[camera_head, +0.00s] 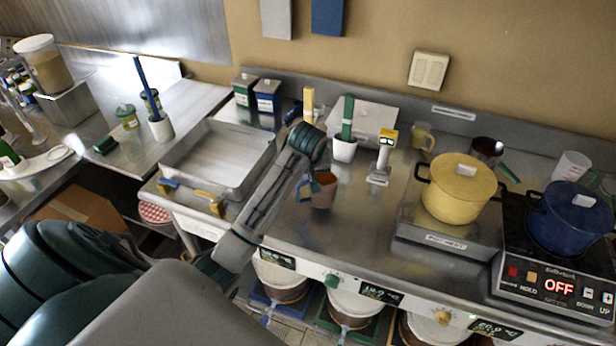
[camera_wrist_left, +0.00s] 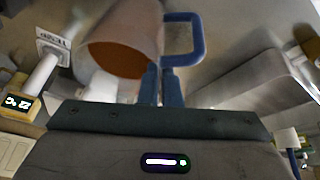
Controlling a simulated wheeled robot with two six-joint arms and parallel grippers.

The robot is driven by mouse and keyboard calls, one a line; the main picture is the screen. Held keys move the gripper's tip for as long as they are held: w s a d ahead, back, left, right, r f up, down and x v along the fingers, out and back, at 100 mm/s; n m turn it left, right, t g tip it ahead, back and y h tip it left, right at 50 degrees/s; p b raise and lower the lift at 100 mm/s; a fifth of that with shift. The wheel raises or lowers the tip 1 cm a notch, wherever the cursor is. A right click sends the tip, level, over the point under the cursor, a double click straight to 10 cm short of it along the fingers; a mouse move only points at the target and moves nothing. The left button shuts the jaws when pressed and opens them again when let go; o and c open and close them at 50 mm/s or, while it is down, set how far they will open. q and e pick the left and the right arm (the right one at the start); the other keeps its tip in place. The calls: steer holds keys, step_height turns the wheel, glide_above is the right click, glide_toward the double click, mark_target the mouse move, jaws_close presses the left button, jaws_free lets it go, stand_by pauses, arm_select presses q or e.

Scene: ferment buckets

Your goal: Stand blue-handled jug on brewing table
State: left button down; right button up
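The blue-handled jug (camera_head: 323,191) is grey with orange-brown inside. It is upright in the head view, over the steel table (camera_head: 347,235), in front of the white pot with the green-handled tool. I cannot tell whether its base touches the table. My left gripper (camera_head: 314,178) reaches down to it from above. In the left wrist view, the jug (camera_wrist_left: 122,42) is above the fingers. The left fingers (camera_wrist_left: 163,84) are close together at the near end of the blue handle (camera_wrist_left: 198,40) and appear shut on it. My right gripper is not in view.
A steel tray (camera_head: 218,160) lies to the left. The white pot (camera_head: 344,150) and a small yellow-topped stand (camera_head: 381,165) are behind and right. A yellow pot (camera_head: 458,192) and a blue pot (camera_head: 567,222) stand farther right. Bare steel lies in front of the jug.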

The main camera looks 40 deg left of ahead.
arm_select(q)
steer(key=p+x, duration=0.2)
steer(key=x, duration=0.1)
steer(key=shift+a+f, duration=0.1)
steer(key=shift+f, duration=0.1)
steer(key=shift+s+f, duration=0.15)
steer(key=c, duration=2)
jaws_free()
steer(key=shift+f, duration=0.2)
steer(key=o, duration=0.4)
steer(key=shift+r, duration=0.15)
